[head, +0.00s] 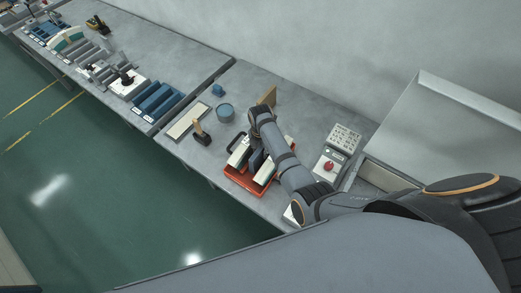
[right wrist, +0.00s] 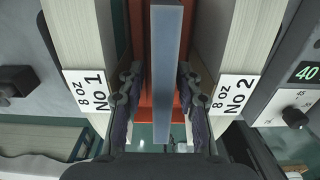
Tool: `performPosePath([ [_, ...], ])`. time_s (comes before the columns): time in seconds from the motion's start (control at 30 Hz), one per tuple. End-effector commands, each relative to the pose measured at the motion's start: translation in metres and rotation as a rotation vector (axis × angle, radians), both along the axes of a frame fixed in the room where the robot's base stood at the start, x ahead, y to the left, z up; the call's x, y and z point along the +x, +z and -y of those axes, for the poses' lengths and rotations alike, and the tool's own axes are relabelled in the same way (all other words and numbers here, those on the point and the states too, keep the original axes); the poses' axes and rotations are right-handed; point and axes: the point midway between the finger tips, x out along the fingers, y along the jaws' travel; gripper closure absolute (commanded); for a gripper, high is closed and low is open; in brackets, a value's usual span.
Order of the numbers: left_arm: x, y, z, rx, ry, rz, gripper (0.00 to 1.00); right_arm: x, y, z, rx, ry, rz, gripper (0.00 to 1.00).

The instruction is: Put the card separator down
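The card separator (right wrist: 167,60) is a thin blue-grey plate standing upright between two pale card stacks. The left stack (right wrist: 78,35) is labelled "8 oz No 1" and the right stack (right wrist: 238,40) "8 oz No 2". My right gripper (right wrist: 159,75) has one finger on each side of the separator, with narrow gaps showing, so it looks open and not clamped. In the head view the separator (head: 257,160) shows dark blue in the red tray (head: 236,178), partly hidden by my right arm. My left gripper is out of view.
A control box with a red button (head: 329,165) and a keypad panel (head: 344,138) stand right of the tray.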

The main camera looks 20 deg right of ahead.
Motion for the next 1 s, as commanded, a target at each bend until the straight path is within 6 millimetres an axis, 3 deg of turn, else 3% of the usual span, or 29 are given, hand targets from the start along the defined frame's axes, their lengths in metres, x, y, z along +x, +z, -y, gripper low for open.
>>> performPosePath([
  [0.03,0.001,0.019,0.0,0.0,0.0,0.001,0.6,0.001,0.022,0.0,0.0,0.0,0.002,0.66],
  [0.13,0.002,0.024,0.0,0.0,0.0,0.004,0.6,0.001,0.046,0.0,0.0,-0.001,0.005,0.66],
  [0.4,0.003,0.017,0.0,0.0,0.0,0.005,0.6,0.001,0.088,0.0,0.0,0.0,0.002,0.66],
  [1.0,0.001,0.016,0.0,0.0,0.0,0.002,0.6,0.0,0.095,0.0,0.0,0.0,0.0,0.66],
])
